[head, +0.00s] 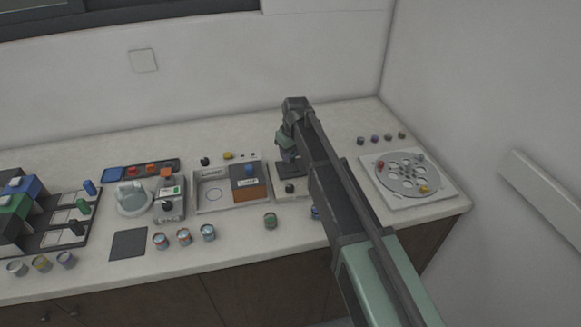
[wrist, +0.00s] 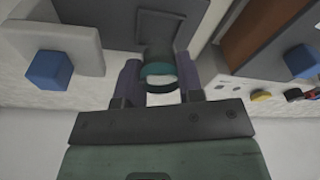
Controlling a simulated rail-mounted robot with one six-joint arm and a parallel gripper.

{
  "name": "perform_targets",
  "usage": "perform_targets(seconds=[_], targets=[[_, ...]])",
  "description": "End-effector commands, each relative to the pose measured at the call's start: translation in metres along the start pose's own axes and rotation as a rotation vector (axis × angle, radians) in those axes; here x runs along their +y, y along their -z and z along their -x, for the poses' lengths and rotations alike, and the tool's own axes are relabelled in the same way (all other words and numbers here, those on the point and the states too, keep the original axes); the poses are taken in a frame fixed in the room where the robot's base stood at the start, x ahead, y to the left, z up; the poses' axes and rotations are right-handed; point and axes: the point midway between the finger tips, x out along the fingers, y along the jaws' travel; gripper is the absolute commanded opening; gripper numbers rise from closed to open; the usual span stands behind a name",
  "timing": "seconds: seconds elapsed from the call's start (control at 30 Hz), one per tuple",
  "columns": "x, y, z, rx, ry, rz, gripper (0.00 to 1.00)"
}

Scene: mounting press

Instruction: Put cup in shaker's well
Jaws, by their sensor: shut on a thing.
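My gripper (wrist: 160,86) is shut on a small dark cup with a teal rim (wrist: 158,69). The cup sits between the two purple-grey fingers, with a pale round face toward the wrist camera. It is over or against a dark grey plate (wrist: 120,22); whether it touches the plate cannot be told. In the head view, my gripper (head: 288,154) is above the pale device with a dark plate (head: 292,170), at the back middle of the counter. I cannot tell for sure which device is the shaker, and its well is not clearly seen.
A tray with a blue circle (head: 212,181) and a brown panel (head: 250,192) stands to the left. A round plate with holes (head: 398,184) lies to the right. Several cups (head: 184,237) stand along the front. My arm hides part of the counter.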

Motion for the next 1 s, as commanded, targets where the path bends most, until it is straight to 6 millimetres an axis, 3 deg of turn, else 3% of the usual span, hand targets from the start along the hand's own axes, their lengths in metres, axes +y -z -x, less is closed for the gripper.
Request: perform_targets(seconds=[0.03,0.1,0.5,0.53,0.67,1.0], targets=[[0.0,-0.003,-0.021,0.0,0.0,0.0,0.13],[0.0,-0.005,-0.034,0.0,0.0,0.0,0.13],[0.0,-0.005,-0.036,0.0,0.0,0.0,0.13],[0.0,-0.005,-0.035,0.0,0.0,0.0,0.38],[0.0,-0.005,-0.034,0.0,0.0,0.0,0.57],[0.0,-0.004,-0.03,0.0,0.0,0.0,0.6]])
